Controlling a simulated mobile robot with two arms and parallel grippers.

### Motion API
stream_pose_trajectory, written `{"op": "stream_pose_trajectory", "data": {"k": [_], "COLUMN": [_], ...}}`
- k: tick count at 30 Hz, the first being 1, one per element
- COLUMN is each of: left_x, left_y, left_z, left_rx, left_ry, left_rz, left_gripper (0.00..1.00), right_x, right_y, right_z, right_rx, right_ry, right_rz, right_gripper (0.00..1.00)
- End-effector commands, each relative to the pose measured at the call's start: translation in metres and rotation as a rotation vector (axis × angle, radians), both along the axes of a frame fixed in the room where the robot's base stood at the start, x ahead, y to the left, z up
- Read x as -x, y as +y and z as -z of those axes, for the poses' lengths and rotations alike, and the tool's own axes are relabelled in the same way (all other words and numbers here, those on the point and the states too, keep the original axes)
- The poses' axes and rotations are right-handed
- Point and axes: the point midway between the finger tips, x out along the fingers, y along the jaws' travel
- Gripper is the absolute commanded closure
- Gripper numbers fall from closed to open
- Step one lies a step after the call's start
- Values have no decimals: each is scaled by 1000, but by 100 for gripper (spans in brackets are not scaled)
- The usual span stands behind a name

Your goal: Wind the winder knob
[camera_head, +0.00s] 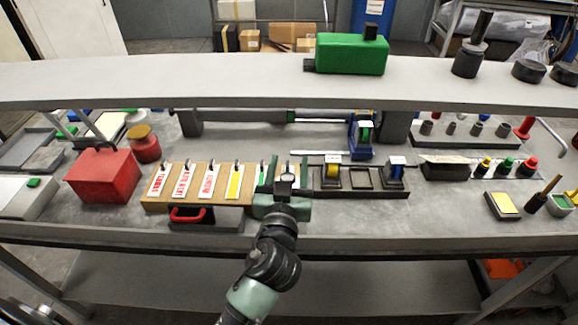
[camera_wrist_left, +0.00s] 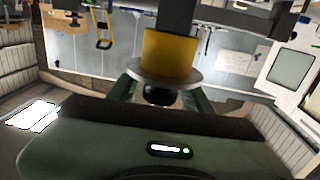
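My left gripper (camera_head: 287,186) is over the front middle of the bench, close to the right end of a wooden rack. In the left wrist view, a yellow cylinder (camera_wrist_left: 168,52) with a pale grey disc (camera_wrist_left: 165,77) and a round black knob (camera_wrist_left: 160,96) shows ahead. I take this knob for the winder knob. The dark green fingers (camera_wrist_left: 160,92) stand apart, one on each side of the knob. No clear contact shows, and the disc hides part of the fingertips. In the head view, I cannot make out the knob near the gripper. My right gripper is not in view.
The wooden rack (camera_head: 150,199) holds several labelled tags left of the gripper. A dark tray (camera_head: 360,178) with tape rolls is just to the right. A red toolbox (camera_head: 103,175) stands further left. A grey shelf (camera_head: 200,75) spans above the bench and carries a green box (camera_head: 350,55).

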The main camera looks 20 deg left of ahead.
Motion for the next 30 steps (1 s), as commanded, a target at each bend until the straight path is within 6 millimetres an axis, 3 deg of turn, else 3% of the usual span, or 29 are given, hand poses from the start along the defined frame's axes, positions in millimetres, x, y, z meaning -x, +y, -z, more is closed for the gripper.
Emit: {"op": "stream_pose_trajectory", "data": {"k": [8, 21, 30], "left_x": [7, 71, 77], "left_y": [-2, -14, -15], "left_z": [4, 3, 0], "left_rx": [3, 2, 0], "left_ry": [3, 2, 0], "left_rz": [2, 1, 0], "left_gripper": [51, 51, 51], "right_x": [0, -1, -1], "right_y": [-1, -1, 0], "right_z": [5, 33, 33], "right_rx": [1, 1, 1], "right_ry": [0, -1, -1], "right_rz": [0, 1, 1], "right_gripper": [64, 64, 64]}}
